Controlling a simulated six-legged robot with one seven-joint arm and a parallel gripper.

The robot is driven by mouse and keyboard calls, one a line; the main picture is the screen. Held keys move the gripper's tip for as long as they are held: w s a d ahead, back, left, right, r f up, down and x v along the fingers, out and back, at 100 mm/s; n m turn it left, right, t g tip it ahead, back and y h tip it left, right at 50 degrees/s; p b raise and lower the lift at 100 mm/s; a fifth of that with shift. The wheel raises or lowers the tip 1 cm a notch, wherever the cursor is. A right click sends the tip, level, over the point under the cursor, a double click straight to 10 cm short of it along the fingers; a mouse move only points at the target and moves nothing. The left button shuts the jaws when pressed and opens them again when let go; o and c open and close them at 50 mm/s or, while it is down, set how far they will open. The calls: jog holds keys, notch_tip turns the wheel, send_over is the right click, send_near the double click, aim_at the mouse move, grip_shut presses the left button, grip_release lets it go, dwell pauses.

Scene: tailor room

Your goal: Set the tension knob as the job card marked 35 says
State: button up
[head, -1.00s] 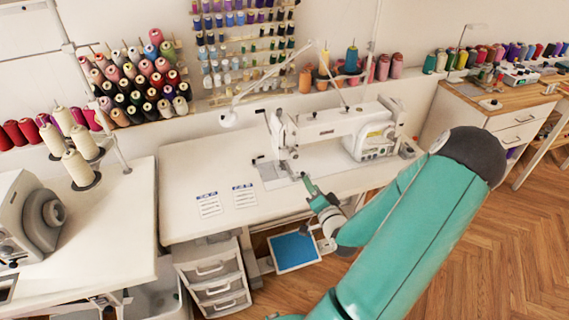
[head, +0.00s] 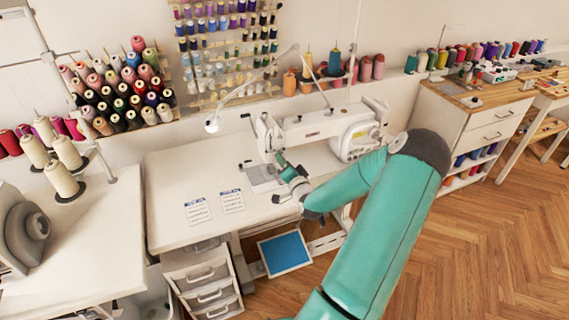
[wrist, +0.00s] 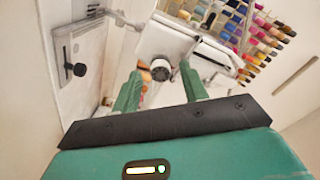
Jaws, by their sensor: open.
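The white sewing machine (head: 325,125) stands on a white table (head: 175,170). In the wrist view, a round knob (wrist: 160,71) with a dark rim and pale face sits on the machine's end. My gripper (wrist: 160,76) is open, its green fingers on either side of the knob's line of sight; contact cannot be told. In the head view, my gripper (head: 281,160) is beside the machine's left end, and the knob is not clear there. Two job cards, a left one (head: 197,212) and a right one (head: 232,201), lie flat on the table. Their print is too small to read.
A jointed lamp (head: 213,125) reaches over the machine. Thread racks (head: 125,90) line the wall. White drawers (head: 205,285) and a blue-topped pedal (head: 285,252) are below the table. Another table with thread cones (head: 62,180) is at left. Wooden floor is open at right.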

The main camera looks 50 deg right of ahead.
jog(key=shift+w, duration=0.1)
grip_shut()
jog(key=shift+n, duration=0.4)
jog(key=shift+f+n, duration=0.1)
jog(key=shift+n, duration=11.4)
